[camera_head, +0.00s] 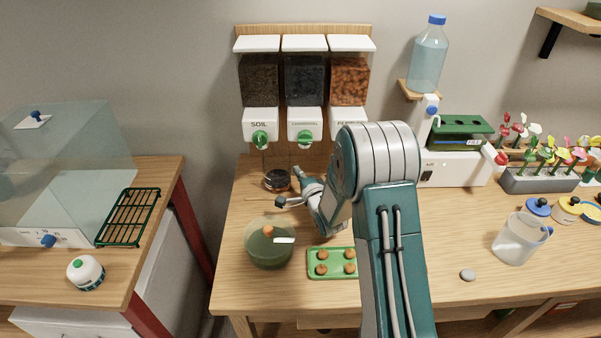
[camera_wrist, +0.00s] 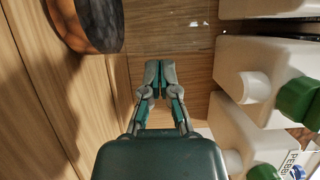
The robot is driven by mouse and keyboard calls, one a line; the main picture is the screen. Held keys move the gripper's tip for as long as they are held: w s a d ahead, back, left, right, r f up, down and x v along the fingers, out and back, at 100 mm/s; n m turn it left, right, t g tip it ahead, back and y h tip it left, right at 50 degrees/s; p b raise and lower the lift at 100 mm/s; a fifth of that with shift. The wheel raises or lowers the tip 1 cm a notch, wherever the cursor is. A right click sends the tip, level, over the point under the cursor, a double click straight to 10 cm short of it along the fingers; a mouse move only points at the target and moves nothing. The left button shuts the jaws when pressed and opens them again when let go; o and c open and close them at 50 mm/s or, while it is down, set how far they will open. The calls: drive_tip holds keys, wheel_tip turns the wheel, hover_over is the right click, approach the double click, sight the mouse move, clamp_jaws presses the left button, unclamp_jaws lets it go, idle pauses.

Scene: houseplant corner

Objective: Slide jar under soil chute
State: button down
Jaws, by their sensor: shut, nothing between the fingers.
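The jar (camera_head: 277,181) is a small round vessel with dark contents, standing at the back of the wooden table. It is below the dispensers, between the soil chute (camera_head: 260,139) and the charcoal chute (camera_head: 305,138). In the wrist view the jar (camera_wrist: 92,24) is cut off at the top left, showing a dark, brownish mass inside. My gripper (camera_head: 297,172) is just to the right of the jar in the head view. In the wrist view its fingers (camera_wrist: 160,72) are together and empty, with a gap between them and the jar.
A pebble dispenser (camera_head: 348,118) hangs on the right, partly behind my arm. A greenish glass bowl (camera_head: 262,255) and a green tray (camera_head: 315,275) stand in front. A white machine (camera_head: 455,168) and a clear pitcher (camera_head: 516,240) are to the right. Bare tabletop lies left of the jar.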

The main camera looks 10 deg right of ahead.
sight(285, 175)
drive_tip(key=shift+a, duration=2.05)
drive_tip(key=shift+d, duration=0.15)
